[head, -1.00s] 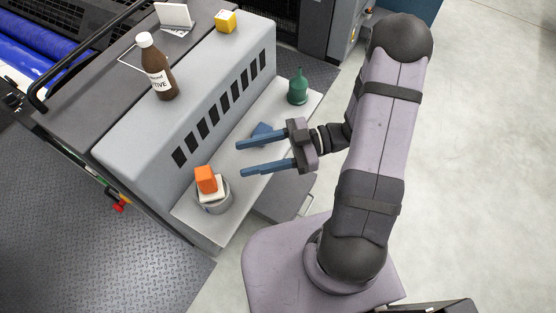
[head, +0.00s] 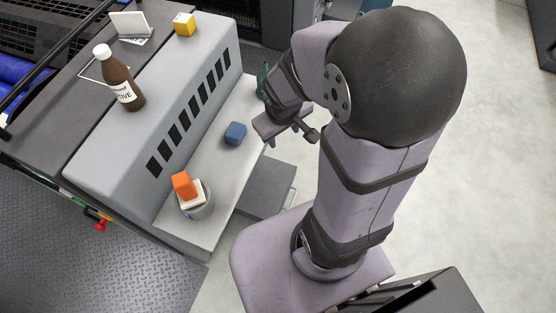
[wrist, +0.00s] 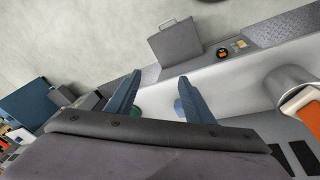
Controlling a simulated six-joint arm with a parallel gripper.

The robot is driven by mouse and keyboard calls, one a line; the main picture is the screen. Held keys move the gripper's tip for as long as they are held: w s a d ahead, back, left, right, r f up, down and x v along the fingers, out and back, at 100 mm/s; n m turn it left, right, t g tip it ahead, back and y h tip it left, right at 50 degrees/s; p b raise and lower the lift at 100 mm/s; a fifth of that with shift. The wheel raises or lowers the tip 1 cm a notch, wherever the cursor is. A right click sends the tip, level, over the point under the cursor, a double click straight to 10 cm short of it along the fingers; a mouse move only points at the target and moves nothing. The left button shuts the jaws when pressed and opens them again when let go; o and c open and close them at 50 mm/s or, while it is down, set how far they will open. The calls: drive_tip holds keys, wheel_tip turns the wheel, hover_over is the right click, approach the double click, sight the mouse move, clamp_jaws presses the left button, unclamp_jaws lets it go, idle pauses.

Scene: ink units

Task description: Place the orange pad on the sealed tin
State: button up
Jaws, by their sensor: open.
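The orange pad (head: 184,185) is a small block, tilted, resting on a white block (head: 195,196) on top of the round grey tin (head: 205,212), at the front end of the light shelf. In the wrist view the orange pad (wrist: 303,110) and the tin (wrist: 283,82) are at the right edge, partly cut off. My gripper (head: 288,141) is over the shelf's outer side, away from the tin and partly hidden by my arm. In the wrist view its blue fingers (wrist: 160,80) are apart, with nothing held between them.
A blue block (head: 235,133) lies on the shelf (head: 222,165). A green bottle (head: 262,82) stands at its far end, partly hidden. A brown bottle (head: 120,80), a yellow block (head: 185,24) and a white stand (head: 130,25) are on the machine top.

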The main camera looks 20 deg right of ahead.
drive_tip(key=s+a+r+m+g+y, duration=0.1)
drive_tip(key=s+a+m+g, duration=0.1)
drive_tip(key=s+a, duration=0.3)
drive_tip(key=s, duration=0.3)
drive_tip(key=shift+g, duration=0.3)
